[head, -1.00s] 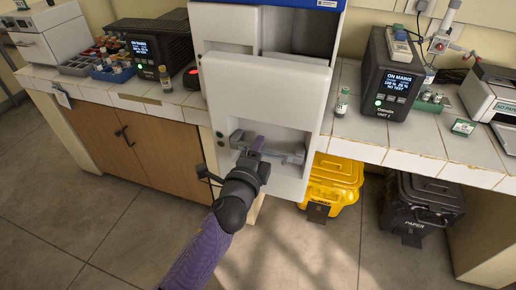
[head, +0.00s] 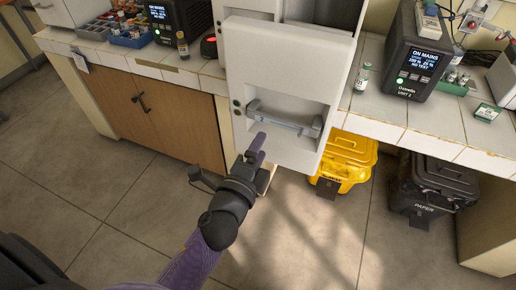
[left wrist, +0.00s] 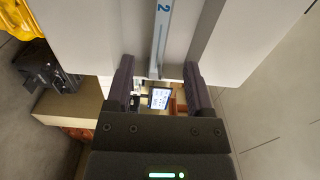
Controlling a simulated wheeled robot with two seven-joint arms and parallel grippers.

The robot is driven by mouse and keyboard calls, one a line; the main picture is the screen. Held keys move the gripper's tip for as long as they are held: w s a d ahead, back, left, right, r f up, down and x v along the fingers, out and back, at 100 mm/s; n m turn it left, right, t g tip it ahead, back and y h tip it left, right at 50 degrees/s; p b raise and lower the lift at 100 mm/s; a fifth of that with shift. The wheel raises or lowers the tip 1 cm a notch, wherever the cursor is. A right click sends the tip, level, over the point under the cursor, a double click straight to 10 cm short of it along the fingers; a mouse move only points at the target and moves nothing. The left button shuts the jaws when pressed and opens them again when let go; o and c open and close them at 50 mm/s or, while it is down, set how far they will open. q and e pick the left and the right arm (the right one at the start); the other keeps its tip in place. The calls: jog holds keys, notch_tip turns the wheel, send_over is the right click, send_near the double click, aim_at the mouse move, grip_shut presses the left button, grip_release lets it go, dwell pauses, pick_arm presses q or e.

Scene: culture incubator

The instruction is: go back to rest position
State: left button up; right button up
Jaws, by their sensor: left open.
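My left gripper (head: 258,146) is open and empty in the head view, just below and in front of the grey bar handle (head: 285,122). The handle is set in a recess of the white incubator front panel (head: 270,60), which stands out from the cabinet with a gap above it. In the left wrist view both fingers of the gripper (left wrist: 158,78) stand wide apart. A pale strip marked "2" (left wrist: 160,35) lies ahead between them; no contact shows. My right gripper is not in view.
A yellow bin (head: 345,160) and a black bin (head: 435,185) stand under the right bench. A black power unit (head: 415,50), vials and a green rack (head: 455,85) are on the bench. Wooden cupboard doors (head: 150,115) are at left. The floor (head: 110,200) in front is clear.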

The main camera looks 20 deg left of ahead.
pick_arm(q)
jog(key=shift+s, duration=0.3)
jog(key=s+a+f+n+g+b, duration=0.1)
jog(key=s+f+n+g, duration=0.35)
jog(key=f, duration=0.85)
jog(key=s+f+n+g+b, duration=0.1)
jog(key=s+f+n+g, duration=0.3)
jog(key=f, duration=1)
jog(key=s+a+f+n+g, duration=0.2)
jog(key=s+f, duration=0.5)
jog(key=s, duration=0.6)
jog(key=s+a+f+n+g, duration=0.2)
jog(key=s+f+n+g, duration=0.3)
jog(key=s, duration=0.8)
notch_tip(320, 180, down, 2)
jog(key=shift+f+g+y+b, duration=0.1)
jog(key=shift+g+y+b, duration=0.3)
jog(key=shift+g, duration=0.55)
jog(key=shift+a, duration=0.1)
